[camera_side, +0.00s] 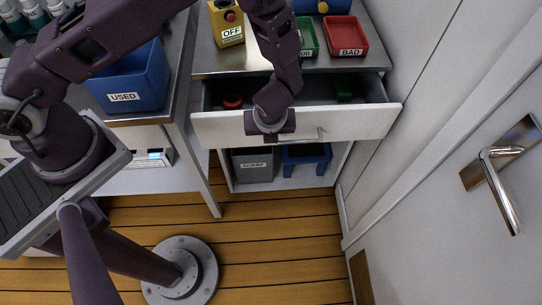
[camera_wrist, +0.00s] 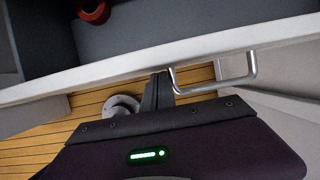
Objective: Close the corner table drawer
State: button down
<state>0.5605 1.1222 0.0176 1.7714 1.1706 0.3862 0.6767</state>
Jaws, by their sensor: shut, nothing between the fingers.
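The corner table drawer (camera_side: 355,121) stands pulled out, with a white front and a dark grey inside. A red round thing (camera_side: 233,101) and a green thing (camera_side: 345,96) lie in it. Its metal bar handle (camera_side: 305,138) is on the front face. My gripper (camera_side: 270,138) is at the drawer front, left of the handle's middle in the side view. In the wrist view my gripper (camera_wrist: 158,90) is shut, with its dark fingers just outside the white front, beside the left end of the handle (camera_wrist: 212,86). I cannot tell whether they touch.
On the tabletop (camera_side: 265,60) are a yellow OFF box (camera_side: 227,25), a green bin (camera_side: 307,37) and a red BAD bin (camera_side: 346,36). A blue USED bin (camera_side: 130,80) stands left. Grey and blue (camera_side: 306,158) bins sit below the drawer. A white wall and door (camera_side: 450,200) border the right.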

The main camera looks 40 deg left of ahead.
jog(key=w+a, duration=0.9)
jog(key=shift+w+a, duration=0.4)
jog(key=shift+a+r, duration=0.1)
jog(key=s+d, duration=0.2)
jog(key=d, duration=0.1)
jog(key=shift+s+d, duration=0.1)
jog(key=shift+s, duration=0.25)
jog(key=s+a+r+n, duration=0.1)
jog(key=s+r+n, duration=0.3)
jog(key=r, duration=0.6)
jog(key=s+a+r+n, duration=0.25)
jog(key=r+n, duration=0.25)
jog(key=r, duration=0.5)
jog(key=s+r+n, duration=0.4)
jog(key=s+r, duration=0.1)
jog(key=r, duration=0.5)
jog(key=s+r+n+h, duration=0.1)
jog(key=s+r+n, duration=0.1)
jog(key=s+n, duration=0.2)
jog(key=s+r+n+t+h, duration=0.1)
jog(key=s+r+n, duration=0.2)
jog(key=s+n, duration=0.2)
jog(key=s+d+r+n+t+h, duration=0.1)
jog(key=s+r+n, duration=0.1)
jog(key=s+n, duration=0.3)
jog(key=s, duration=0.3)
jog(key=shift+r, duration=0.25)
